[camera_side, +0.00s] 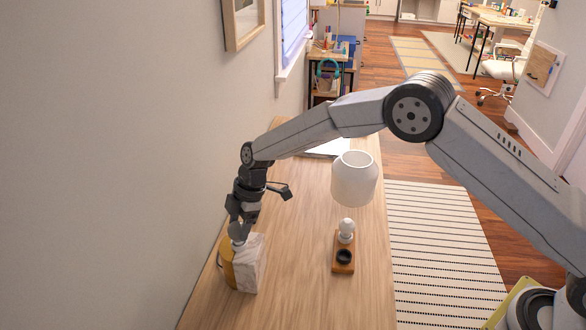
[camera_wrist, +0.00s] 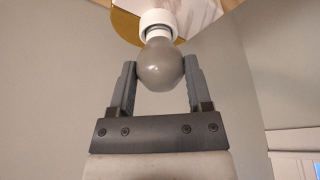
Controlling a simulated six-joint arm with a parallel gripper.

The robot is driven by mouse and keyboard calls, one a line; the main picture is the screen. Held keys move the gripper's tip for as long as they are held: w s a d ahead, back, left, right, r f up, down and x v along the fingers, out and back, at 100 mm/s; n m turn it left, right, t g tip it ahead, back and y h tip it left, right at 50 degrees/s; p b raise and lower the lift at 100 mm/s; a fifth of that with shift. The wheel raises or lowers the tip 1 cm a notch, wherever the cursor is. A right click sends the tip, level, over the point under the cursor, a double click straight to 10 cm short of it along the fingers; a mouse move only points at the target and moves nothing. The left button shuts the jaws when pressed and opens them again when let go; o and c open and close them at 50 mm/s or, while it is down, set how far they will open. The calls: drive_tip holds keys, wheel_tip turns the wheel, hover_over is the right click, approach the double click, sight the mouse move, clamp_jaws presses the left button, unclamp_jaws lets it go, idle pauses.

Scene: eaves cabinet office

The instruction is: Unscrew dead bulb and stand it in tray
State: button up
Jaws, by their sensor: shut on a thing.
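My gripper (camera_wrist: 160,72) is shut on a grey bulb (camera_wrist: 163,60), with one finger on each side of its globe. In the side view the gripper (camera_side: 239,225) points down at the left of the desk. The bulb's neck meets a white socket (camera_wrist: 158,19) on a lamp base of marble (camera_side: 249,266) and gold; I cannot tell how far it is screwed in. A small wooden tray (camera_side: 343,268) lies to the right. A white bulb (camera_side: 346,227) stands at its far end, and a round black recess or ring (camera_side: 344,257) is at its near end, empty.
A white lampshade (camera_side: 354,180) stands on the desk behind the tray. A pale sheet or laptop (camera_side: 328,148) lies farther back. The wall (camera_side: 120,150) runs close on the left of the lamp base. Bare desk (camera_side: 300,220) lies between base and tray.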

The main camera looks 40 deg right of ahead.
drive_tip(key=n, duration=0.2)
drive_tip(key=n+g, duration=0.1)
drive_tip(key=n, duration=0.1)
drive_tip(key=shift+w+g, duration=0.2)
drive_tip(key=shift+g, duration=0.1)
drive_tip(key=shift+a+n+g+h, duration=0.1)
drive_tip(key=shift+n+g+h, duration=0.3)
drive_tip(key=shift+n, duration=1.3)
drive_tip(key=n, duration=0.2)
drive_tip(key=n+g+h, duration=0.1)
drive_tip(key=n, duration=0.1)
drive_tip(key=shift+w+a+n, duration=0.15)
drive_tip(key=shift+n, duration=0.15)
drive_tip(key=shift+n+g+h, duration=0.3)
drive_tip(key=shift+n+h, duration=0.3)
drive_tip(key=shift+n, duration=1.1)
